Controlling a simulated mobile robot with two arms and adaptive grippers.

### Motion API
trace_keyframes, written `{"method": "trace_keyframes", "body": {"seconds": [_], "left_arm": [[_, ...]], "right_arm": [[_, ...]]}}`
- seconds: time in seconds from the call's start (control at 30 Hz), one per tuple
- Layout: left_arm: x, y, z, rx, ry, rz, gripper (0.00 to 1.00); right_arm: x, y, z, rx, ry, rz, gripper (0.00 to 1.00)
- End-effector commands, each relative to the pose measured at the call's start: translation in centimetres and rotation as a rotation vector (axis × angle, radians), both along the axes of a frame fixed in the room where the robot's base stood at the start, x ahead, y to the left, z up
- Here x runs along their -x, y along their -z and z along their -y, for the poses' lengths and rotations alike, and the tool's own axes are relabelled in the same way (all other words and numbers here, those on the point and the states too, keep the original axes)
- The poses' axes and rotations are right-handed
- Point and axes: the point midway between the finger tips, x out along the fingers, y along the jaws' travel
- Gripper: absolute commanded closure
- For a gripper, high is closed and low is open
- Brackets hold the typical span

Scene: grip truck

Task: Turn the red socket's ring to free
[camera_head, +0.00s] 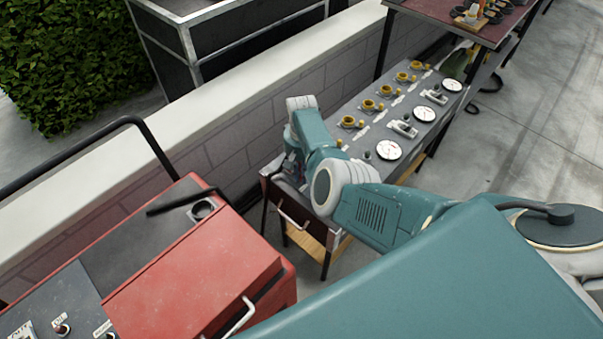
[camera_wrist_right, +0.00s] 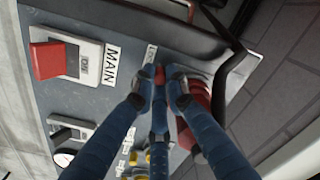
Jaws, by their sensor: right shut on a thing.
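In the right wrist view, my right gripper (camera_wrist_right: 160,78) has its blue fingers closed around a small red part (camera_wrist_right: 159,73) at the panel's edge. This seems to be the red socket's ring, but the fingers hide most of it. A larger red rounded part (camera_wrist_right: 198,102) shows just right of the fingers. I cannot tell the ring's turn position. In the head view, my right arm reaches to the near end of the grey panel table (camera_head: 300,188) and hides the socket there. My left gripper is not in view.
A red switch (camera_wrist_right: 48,60) beside a "MAIN" label (camera_wrist_right: 111,64) is on the panel. Yellow sockets (camera_head: 370,104) and white dials (camera_head: 388,150) line the table farther off. A red cart (camera_head: 200,270) stands at lower left. A low wall (camera_head: 240,150) runs behind.

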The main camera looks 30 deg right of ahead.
Motion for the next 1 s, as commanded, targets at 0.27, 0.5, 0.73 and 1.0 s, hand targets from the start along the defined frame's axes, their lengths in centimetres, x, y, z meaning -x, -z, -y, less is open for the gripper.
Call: {"method": "trace_keyframes", "body": {"seconds": [0.27, 0.5, 0.73, 1.0], "left_arm": [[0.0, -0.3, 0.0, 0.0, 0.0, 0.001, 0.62], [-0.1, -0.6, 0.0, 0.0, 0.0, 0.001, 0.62], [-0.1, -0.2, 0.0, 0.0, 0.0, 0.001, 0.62], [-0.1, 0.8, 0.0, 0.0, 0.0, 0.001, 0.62]], "right_arm": [[0.0, -0.1, 0.5, 0.001, -0.073, 0.002, 1.0], [-0.1, -0.1, 1.6, 0.001, -0.244, 0.001, 1.0], [-0.5, 0.0, 2.7, 0.002, -0.455, 0.002, 1.0], [-1.1, 0.1, 3.9, 0.002, -0.675, 0.004, 1.0]]}}
